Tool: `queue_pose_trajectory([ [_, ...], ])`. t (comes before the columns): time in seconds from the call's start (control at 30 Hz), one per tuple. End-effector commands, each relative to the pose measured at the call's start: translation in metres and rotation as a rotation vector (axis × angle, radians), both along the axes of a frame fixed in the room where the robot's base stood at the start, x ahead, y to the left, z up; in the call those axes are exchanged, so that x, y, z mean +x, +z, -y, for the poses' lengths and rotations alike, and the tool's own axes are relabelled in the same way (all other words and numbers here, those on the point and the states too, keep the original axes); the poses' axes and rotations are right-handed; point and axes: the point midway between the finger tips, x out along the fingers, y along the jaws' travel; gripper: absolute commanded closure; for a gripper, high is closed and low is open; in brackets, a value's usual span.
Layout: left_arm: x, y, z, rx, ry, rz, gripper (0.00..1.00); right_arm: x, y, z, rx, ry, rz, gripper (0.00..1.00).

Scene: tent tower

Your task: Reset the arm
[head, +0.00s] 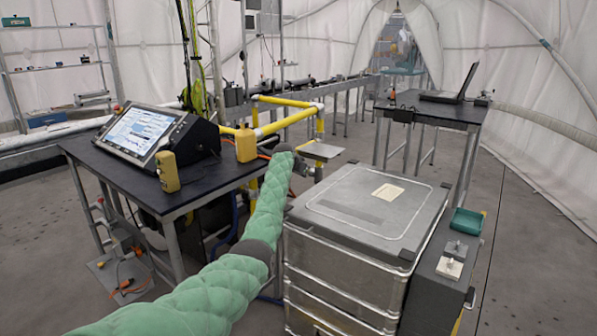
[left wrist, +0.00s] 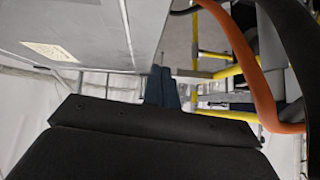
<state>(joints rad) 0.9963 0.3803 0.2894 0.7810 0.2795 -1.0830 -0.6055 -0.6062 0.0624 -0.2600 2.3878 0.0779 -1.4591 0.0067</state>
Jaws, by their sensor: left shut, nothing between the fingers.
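My left arm, in a green quilted sleeve, reaches from the bottom left of the head view up to the side of the metal case. My left gripper shows in the left wrist view (left wrist: 162,88) as two dark blue fingers, closed together with nothing between them. The grey metal case (head: 335,271) stands right of the arm in the head view, with a pale label on its lid. The case lid also shows at the upper left of the wrist view (left wrist: 100,25). My right gripper is in neither view.
A dark table (head: 90,150) at left holds a tilted screen console (head: 143,133) and yellow handheld units (head: 167,172). Yellow railing (head: 285,122) stands behind the arm. A teal tray (head: 466,221) sits on a grey box right of the case. Open floor (head: 535,240) lies at right.

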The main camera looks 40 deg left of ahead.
Motion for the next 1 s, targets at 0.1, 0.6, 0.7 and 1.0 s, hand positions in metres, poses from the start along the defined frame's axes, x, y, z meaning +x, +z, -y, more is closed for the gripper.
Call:
queue_pose_trajectory([
  [0.1,-0.01,0.009,0.0,0.002,0.001,0.001,1.0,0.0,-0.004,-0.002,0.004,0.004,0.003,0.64],
  [0.6,-0.026,0.026,0.0,-0.001,0.001,0.001,1.0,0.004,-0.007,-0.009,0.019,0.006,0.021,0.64],
  [0.7,-0.026,0.026,0.0,-0.012,0.011,0.002,1.0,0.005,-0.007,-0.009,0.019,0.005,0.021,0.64],
  [1.0,-0.038,0.034,0.003,-0.127,0.119,-0.047,1.0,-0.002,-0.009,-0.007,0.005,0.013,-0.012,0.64],
])
